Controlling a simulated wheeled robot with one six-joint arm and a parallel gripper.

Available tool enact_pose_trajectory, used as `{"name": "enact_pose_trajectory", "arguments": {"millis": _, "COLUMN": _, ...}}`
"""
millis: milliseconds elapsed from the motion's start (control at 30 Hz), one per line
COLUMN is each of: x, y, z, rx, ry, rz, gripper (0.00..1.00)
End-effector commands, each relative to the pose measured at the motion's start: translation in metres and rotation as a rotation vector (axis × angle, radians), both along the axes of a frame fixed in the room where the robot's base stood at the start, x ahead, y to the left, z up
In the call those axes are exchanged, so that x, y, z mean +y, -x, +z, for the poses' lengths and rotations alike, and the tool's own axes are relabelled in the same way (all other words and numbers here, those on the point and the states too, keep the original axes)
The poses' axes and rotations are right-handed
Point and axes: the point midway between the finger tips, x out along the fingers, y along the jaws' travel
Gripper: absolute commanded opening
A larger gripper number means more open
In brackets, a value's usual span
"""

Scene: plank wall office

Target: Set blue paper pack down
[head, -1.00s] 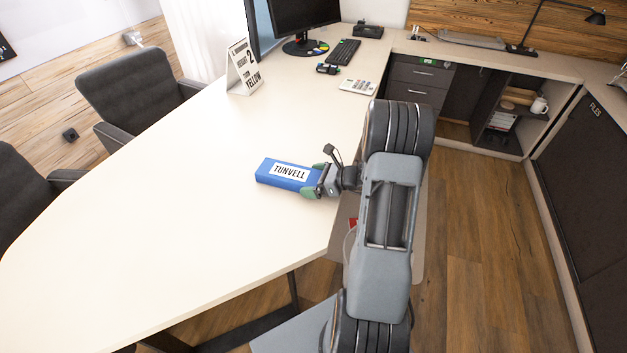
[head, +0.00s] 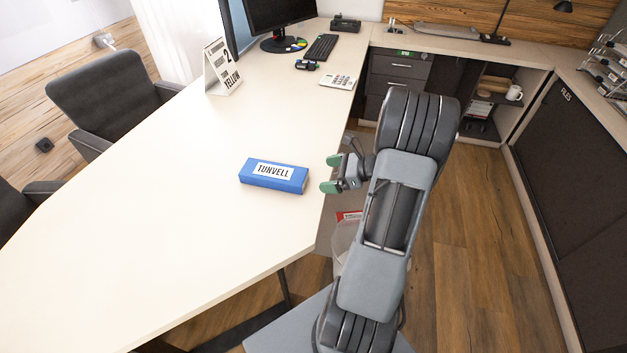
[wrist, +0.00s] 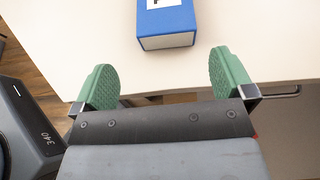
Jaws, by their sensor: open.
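The blue paper pack (head: 273,176), with a white label reading TUNVELL, lies flat on the pale desk (head: 180,200) near its right edge. My gripper (head: 331,174) is to the right of the pack, apart from it, near the desk's edge. In the wrist view the green fingertips (wrist: 163,82) are spread wide with nothing between them. The near end of the pack (wrist: 166,30) shows just beyond them on the desk, and its far part is cut off by the frame.
Grey chairs (head: 112,95) line the left side. The desk around and left of the pack is clear. A bin (head: 345,236) is beside the desk, partly behind my arm.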

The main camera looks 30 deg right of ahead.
Motion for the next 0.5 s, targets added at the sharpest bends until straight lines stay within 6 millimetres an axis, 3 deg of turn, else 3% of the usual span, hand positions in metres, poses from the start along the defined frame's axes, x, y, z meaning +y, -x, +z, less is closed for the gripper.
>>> {"name": "enact_pose_trajectory", "arguments": {"millis": 167, "x": 0.070, "y": 0.008, "z": 0.027, "rx": -0.031, "ry": 0.271, "rz": 0.351, "gripper": 1.00}}
{"name": "enact_pose_trajectory", "arguments": {"millis": 300, "x": 0.138, "y": 0.037, "z": 0.047, "rx": -0.126, "ry": 0.632, "rz": 0.803, "gripper": 1.00}}
{"name": "enact_pose_trajectory", "arguments": {"millis": 400, "x": 0.168, "y": 0.061, "z": 0.059, "rx": -0.232, "ry": 0.889, "rz": 1.108, "gripper": 1.00}}
{"name": "enact_pose_trajectory", "arguments": {"millis": 500, "x": 0.185, "y": 0.081, "z": 0.070, "rx": -0.349, "ry": 1.121, "rz": 1.371, "gripper": 1.00}}
